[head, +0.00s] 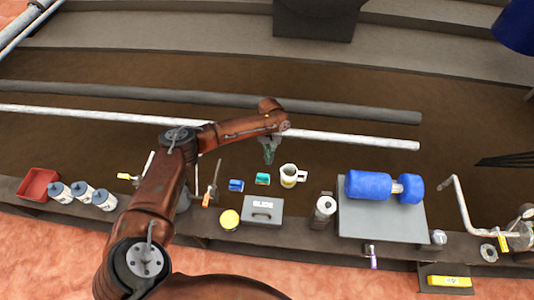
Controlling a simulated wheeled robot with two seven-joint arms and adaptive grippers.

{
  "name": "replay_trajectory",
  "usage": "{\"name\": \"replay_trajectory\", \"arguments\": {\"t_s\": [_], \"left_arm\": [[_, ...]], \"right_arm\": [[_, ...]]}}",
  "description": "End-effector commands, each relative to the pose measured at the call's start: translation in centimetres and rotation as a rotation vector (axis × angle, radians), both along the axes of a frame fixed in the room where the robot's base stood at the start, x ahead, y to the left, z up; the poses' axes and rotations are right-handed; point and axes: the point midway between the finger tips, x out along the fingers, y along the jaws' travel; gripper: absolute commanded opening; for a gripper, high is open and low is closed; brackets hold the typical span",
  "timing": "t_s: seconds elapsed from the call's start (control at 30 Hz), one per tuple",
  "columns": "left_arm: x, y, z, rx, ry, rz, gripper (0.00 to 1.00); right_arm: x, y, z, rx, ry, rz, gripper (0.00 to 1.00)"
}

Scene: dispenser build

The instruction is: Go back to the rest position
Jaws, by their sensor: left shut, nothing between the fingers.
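My left arm comes in from the lower left and reaches over the workbench. My left gripper (269,153) points down, shut and empty, in the air above the bench's far edge. Below it in the picture are a small teal block (262,179) and a blue block (236,185), both apart from it. A white mug (291,175) with a yellow mark is to its right. My right gripper is not in view.
A grey labelled box (262,210), a yellow round lid (229,219) and a metal canister (324,210) stand near the front. A blue roller-shaped part (384,187) rests on a grey plate (385,225). A red tray (38,185) and several white bottles (82,191) are at left.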

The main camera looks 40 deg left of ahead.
Motion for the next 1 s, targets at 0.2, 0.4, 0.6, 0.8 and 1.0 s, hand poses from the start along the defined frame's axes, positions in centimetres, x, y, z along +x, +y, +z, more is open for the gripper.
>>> {"name": "replay_trajectory", "arguments": {"t_s": [0.2, 0.4, 0.6, 0.8, 1.0], "left_arm": [[0.4, 0.2, 2.7, -0.001, 0.000, 0.000, 0.00], [0.5, 0.3, 3.2, -0.001, 0.003, 0.000, 0.00], [0.5, 0.3, 3.5, -0.001, 0.001, -0.001, 0.00], [0.9, 0.3, 9.0, -0.001, -0.038, -0.001, 0.00], [1.2, 0.3, 14.0, 0.000, -0.069, 0.000, 0.00]], "right_arm": [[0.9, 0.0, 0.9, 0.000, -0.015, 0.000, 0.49], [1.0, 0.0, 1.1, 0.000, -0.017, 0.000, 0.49], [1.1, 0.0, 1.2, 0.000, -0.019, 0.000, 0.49], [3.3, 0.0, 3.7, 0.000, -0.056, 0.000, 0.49], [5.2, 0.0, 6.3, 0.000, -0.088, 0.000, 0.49]]}}
